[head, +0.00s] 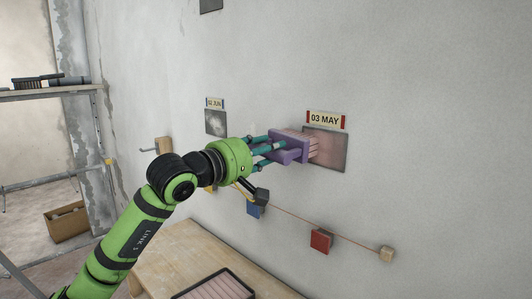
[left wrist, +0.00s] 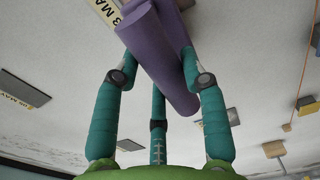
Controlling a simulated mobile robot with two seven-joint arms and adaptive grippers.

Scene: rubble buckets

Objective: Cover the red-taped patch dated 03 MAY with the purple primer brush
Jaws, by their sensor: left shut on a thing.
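The purple primer brush (head: 289,146) is held in my left gripper (head: 275,146), whose teal fingers are shut around it. In the left wrist view the purple brush (left wrist: 160,55) lies between the fingers. Its bristle end is at the left part of the red-taped 03 MAY patch (head: 337,158) and appears to touch it. The patch is a dark grey square with a pinkish area over much of its upper and left part. Its label (head: 326,119) has red tape at both ends. The brush hides the patch's left edge. My right gripper is out of view.
A blue-taped patch (head: 216,122) labelled JUN is to the left. A string with a blue block (head: 255,210), a red block (head: 321,241) and a wooden block (head: 387,254) runs below. A table (head: 160,262) holds a pink-filled tray (head: 236,279). A shelf (head: 45,92) stands left.

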